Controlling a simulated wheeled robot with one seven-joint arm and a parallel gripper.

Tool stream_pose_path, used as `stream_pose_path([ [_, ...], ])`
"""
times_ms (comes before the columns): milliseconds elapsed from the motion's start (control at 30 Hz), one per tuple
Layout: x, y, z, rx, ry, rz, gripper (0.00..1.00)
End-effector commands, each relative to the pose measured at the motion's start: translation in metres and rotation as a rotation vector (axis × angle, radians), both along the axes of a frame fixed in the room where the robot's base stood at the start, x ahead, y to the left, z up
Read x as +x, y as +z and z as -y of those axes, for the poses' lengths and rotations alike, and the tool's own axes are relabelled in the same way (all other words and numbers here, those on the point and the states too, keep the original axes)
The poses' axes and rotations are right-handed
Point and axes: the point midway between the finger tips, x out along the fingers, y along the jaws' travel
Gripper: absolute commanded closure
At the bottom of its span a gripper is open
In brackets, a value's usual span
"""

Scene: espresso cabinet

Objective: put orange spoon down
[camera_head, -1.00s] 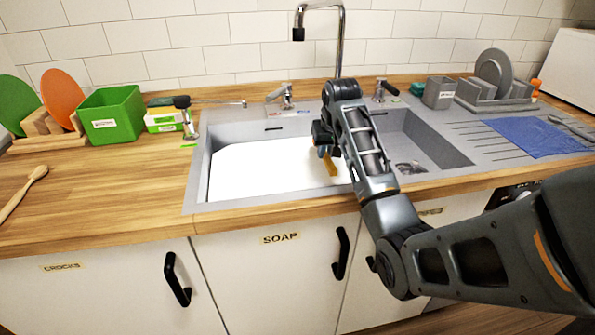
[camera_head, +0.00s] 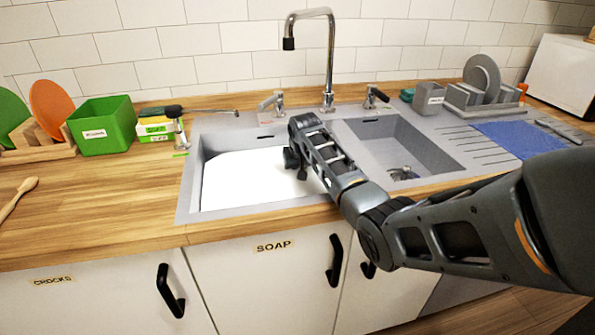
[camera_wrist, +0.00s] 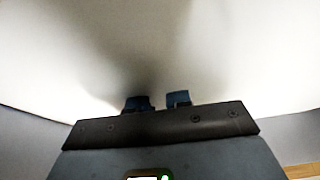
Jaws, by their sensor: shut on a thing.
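My gripper (camera_head: 303,175) is low over the white-filled left basin of the sink (camera_head: 187,190), with its fingers pointing down. In the wrist view my gripper (camera_wrist: 158,103) shows two blue-black fingertips with a narrow gap between them, against the white. The gripper is shut on the orange spoon, but the spoon itself shows in neither current view. It seems hidden below the white surface or behind the fingers.
The right basin (camera_head: 400,145) is empty and has a drain. The tall faucet (camera_head: 330,60) stands behind the sink. A green box (camera_head: 103,125) and a dish rack with plates stand left. A blue cloth (camera_head: 520,138) lies on the drainboard at right.

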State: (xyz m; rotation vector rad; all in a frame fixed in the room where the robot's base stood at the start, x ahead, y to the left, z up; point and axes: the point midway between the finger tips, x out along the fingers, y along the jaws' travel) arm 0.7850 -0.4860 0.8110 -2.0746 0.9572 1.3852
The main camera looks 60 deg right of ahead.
Motion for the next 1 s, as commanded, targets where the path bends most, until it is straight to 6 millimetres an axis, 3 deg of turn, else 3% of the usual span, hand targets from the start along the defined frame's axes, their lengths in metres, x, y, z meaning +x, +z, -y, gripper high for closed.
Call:
stream_pose_path([
  [300,0.0,-0.004,0.0,0.0,0.0,0.0,1.0],
  [333,0.0,-0.003,0.0,0.0,0.0,0.0,0.8],
  [600,0.0,-0.003,0.0,0.0,0.001,0.0,0.56],
  [833,0.0,-0.001,0.0,0.0,0.001,0.0,0.56],
  [1000,-0.002,0.012,-0.003,-0.001,0.001,0.002,0.56],
])
